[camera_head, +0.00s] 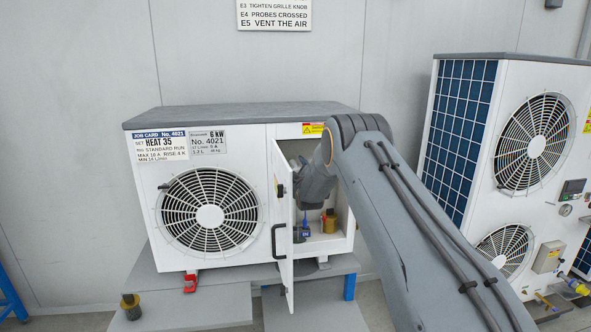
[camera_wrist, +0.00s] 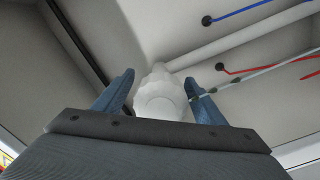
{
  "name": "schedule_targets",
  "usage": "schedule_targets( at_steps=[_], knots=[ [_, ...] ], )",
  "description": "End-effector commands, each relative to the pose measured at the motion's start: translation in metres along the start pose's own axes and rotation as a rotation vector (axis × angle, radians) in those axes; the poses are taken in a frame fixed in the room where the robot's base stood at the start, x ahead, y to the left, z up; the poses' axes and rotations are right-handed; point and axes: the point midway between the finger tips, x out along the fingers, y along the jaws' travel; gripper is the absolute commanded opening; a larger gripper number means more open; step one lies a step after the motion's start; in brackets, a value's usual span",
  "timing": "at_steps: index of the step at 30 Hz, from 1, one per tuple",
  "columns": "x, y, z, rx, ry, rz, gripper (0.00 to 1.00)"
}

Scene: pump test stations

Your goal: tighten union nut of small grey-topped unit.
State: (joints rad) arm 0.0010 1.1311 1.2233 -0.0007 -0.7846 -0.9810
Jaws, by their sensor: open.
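The small grey-topped unit (camera_head: 240,113) stands against the wall in the head view, its narrow service door (camera_head: 285,235) swung open. My arm reaches into the open compartment, and the door and my wrist hide much of the inside. In the wrist view, my gripper (camera_wrist: 159,78) is open, with one blue finger on each side of a white lobed part (camera_wrist: 160,101), which looks like the union nut. A white pipe (camera_wrist: 225,40) runs near it. The fingers appear close to its sides; I cannot tell whether they touch.
A brass-coloured part (camera_head: 330,222) and a blue labelled part (camera_head: 306,230) sit low in the compartment. In the wrist view, a blue wire (camera_wrist: 245,13) and a red wire (camera_wrist: 235,72) run at the right. A larger two-fan unit (camera_head: 520,60) stands at the right.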

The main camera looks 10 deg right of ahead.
Motion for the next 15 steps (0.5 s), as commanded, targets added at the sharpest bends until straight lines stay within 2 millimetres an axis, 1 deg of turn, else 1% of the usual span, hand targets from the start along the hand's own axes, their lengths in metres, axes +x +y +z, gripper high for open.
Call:
schedule_targets(
  at_steps=[4,12,13,15],
  knots=[
    [0.0058,0.0,-0.0005,0.0,0.0,0.0,0.65],
    [0.0067,-0.0004,-0.0003,0.0,0.0,-0.001,0.65],
    [0.0066,-0.0004,-0.0003,0.0,0.0,-0.001,0.63],
    [0.0066,-0.0004,-0.0004,0.0,0.0,-0.001,0.51]
  ],
)
